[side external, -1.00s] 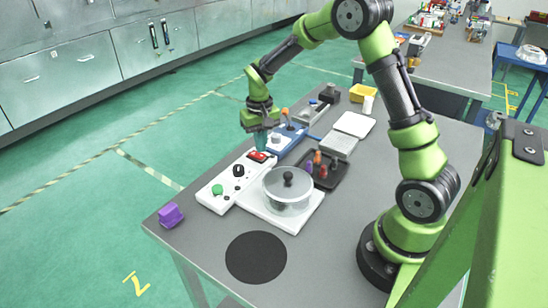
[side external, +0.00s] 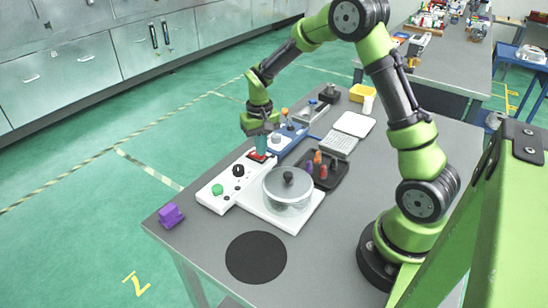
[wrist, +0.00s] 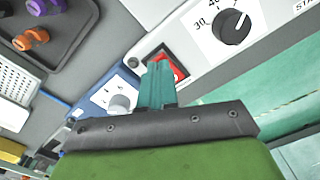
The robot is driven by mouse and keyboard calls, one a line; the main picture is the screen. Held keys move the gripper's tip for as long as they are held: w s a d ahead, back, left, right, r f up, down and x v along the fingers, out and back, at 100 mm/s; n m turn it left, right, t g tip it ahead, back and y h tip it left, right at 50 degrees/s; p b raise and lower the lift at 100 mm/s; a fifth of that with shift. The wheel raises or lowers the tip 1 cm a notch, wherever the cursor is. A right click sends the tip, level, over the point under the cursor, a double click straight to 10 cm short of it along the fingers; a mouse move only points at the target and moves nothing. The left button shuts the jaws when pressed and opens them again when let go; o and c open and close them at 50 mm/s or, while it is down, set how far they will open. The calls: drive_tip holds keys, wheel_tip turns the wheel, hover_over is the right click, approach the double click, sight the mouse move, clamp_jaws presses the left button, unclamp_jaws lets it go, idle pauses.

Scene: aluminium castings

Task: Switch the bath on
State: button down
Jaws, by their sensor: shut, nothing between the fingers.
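The bath is a white unit with a control panel (side external: 222,191) and a lidded glass vessel (side external: 288,191) beside it. The panel carries a red rocker switch (side external: 252,155), a black knob (side external: 238,170) and a green button (side external: 217,189). In the wrist view the red switch (wrist: 179,69) sits in a dark frame, and the knob (wrist: 232,27) has a numbered scale. My gripper (side external: 261,154) is shut and empty, pointing down at the red switch. Its teal fingertips (wrist: 160,68) cover part of the switch. I cannot tell whether they touch it or which way it is rocked.
A blue-and-white device (side external: 287,139) stands just behind the panel. A dark tray (side external: 332,181) with small coloured parts lies to the right. A purple block (side external: 171,215) is at the table's left corner, and a black disc (side external: 256,257) lies in front. The front table area is otherwise clear.

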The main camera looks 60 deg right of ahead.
drive_tip(key=shift+f, duration=0.4)
drive_tip(key=shift+r, duration=3.5)
drive_tip(key=s+a+r+n+t+y, duration=0.1)
drive_tip(key=s+a+r+t, duration=0.2)
drive_tip(key=s+a+r, duration=0.3)
drive_tip(key=s+a+r+n+t+y, duration=0.1)
drive_tip(key=s+a+r+t, duration=0.3)
drive_tip(key=s, duration=0.9)
wheel_tip(320, 180, up, 4)
drive_tip(key=a, duration=0.2)
drive_tip(key=shift+a+f, duration=0.2)
drive_tip(key=shift+a, duration=0.2)
